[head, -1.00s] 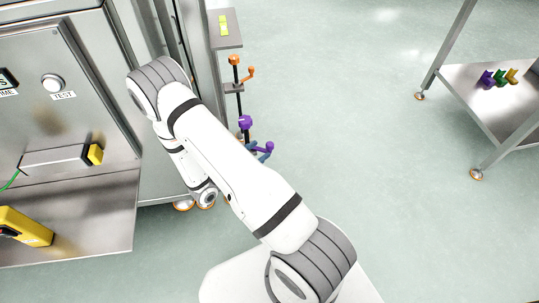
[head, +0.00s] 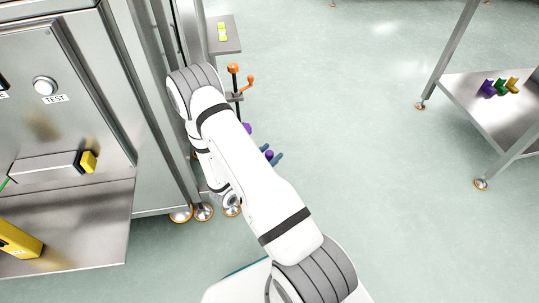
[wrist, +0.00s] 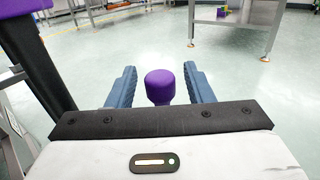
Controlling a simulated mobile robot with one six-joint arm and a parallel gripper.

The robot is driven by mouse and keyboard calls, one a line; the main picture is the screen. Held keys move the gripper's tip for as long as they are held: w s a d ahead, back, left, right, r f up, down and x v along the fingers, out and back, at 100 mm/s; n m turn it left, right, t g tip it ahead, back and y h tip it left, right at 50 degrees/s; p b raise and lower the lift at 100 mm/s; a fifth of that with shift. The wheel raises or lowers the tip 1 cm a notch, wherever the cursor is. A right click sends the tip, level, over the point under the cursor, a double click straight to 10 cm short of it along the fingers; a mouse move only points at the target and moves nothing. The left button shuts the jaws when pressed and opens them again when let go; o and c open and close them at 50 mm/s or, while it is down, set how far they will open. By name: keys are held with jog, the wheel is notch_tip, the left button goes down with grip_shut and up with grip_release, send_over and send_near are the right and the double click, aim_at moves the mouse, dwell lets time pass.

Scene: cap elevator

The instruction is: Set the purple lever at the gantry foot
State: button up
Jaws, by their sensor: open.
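The purple lever's round knob (wrist: 159,86) stands between the two blue fingers of my gripper (wrist: 160,69) in the wrist view. The fingers are open, one on each side of the knob, with a visible gap on both sides. In the head view the same knob (head: 269,155) shows between the blue fingertips (head: 271,153), low beside the gantry foot. The lever's purple hub (head: 247,128) shows partly behind my arm. A purple part (wrist: 10,6) and a black bar (wrist: 36,65) show close at the left of the wrist view. My arm hides most of the lever.
An orange-knobbed crank (head: 250,80) stands above the lever, below a grey shelf with a yellow-green item (head: 222,32). The steel machine (head: 85,110) is at the left. A steel table (head: 490,106) with coloured pieces stands at the right. The floor between is clear.

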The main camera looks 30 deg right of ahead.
jog(key=shift+c, duration=0.2)
grip_shut()
dwell(0.4)
